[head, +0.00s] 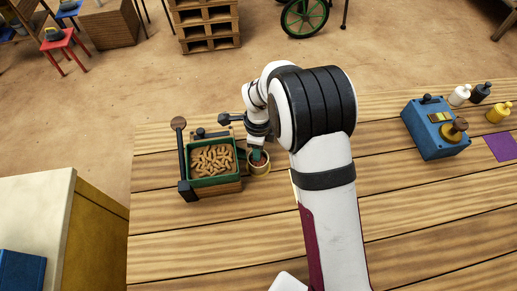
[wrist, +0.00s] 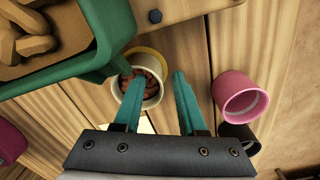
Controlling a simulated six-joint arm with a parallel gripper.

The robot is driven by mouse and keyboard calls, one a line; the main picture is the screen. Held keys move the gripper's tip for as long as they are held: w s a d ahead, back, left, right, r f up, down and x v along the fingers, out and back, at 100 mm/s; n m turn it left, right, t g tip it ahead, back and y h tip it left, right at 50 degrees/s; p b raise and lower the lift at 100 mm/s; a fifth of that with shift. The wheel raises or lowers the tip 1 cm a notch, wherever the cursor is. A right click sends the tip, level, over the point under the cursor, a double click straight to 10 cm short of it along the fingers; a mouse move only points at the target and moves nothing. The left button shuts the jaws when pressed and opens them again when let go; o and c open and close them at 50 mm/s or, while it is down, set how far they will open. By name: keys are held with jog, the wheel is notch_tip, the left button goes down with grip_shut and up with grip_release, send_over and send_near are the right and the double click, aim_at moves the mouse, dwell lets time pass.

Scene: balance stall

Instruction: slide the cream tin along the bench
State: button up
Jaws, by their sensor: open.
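The cream tin (head: 260,169) stands on the wooden bench just right of a green tray of peanut-like pieces. In the wrist view the cream tin (wrist: 153,100) is open-topped, with reddish-brown contents and a yellow ring at its far side. My gripper (head: 257,152) is low over the tin. In the wrist view its teal fingers (wrist: 158,78) are apart with nothing clamped. The left finger crosses in front of the tin, and the right finger is to the tin's right. I cannot tell whether either finger touches it.
The green tray (wrist: 118,38) is close at the tin's left. A pink cup (wrist: 238,93) and a dark cup (wrist: 240,134) lie to the right in the wrist view. A blue box (head: 432,128) and small bottles (head: 460,95) stand at the bench's right. The front bench is largely clear.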

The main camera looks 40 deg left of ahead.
grip_shut()
dwell(1.4)
